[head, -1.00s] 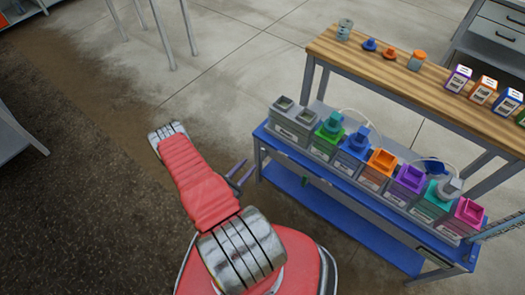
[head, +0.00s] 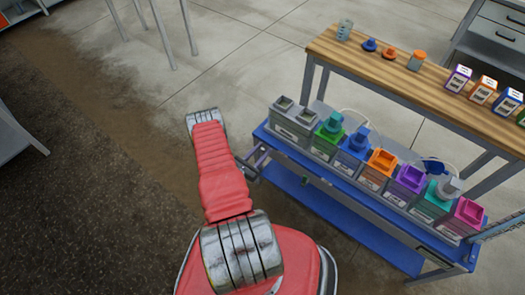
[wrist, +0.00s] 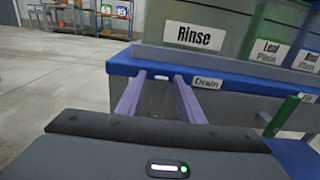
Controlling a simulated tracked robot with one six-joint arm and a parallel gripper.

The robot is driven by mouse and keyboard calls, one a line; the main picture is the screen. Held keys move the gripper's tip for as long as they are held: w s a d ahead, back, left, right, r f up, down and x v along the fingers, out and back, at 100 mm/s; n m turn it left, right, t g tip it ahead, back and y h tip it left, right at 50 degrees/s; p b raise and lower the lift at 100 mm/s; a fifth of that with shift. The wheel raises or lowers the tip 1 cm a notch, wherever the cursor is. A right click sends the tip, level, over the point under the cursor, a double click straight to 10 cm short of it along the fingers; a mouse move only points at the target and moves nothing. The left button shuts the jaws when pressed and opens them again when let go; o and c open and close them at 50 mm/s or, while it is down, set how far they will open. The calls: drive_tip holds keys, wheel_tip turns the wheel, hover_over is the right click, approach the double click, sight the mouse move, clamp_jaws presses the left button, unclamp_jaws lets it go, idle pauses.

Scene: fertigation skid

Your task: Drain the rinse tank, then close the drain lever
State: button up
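The rinse tank (wrist: 195,42), labelled "Rinse", stands on the blue-edged skid in the wrist view. In the head view the grey tank (head: 292,119) is at the skid's left end. A "Drain" label (wrist: 208,82) is on the blue edge below the tank. My gripper (wrist: 160,84) has its two lilac fingers apart, just left of that label. A dark grey upright part (wrist: 160,98) shows between them; I cannot tell if it is the drain lever or if the fingers touch it. In the head view my gripper (head: 253,162) is at the skid's left end.
A green handle (wrist: 283,116) sticks out to the right of my gripper. Several coloured tanks (head: 381,163) line the skid. A wooden bench (head: 400,75) with bottles stands behind. The floor (head: 250,50) at the upper left is largely clear.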

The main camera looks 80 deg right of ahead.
drive_tip(key=shift+s+d, duration=0.15)
drive_tip(key=shift+d, duration=0.15)
drive_tip(key=shift+c, duration=0.2)
clamp_jaws()
drive_tip(key=shift+a, duration=0.15)
idle(0.4)
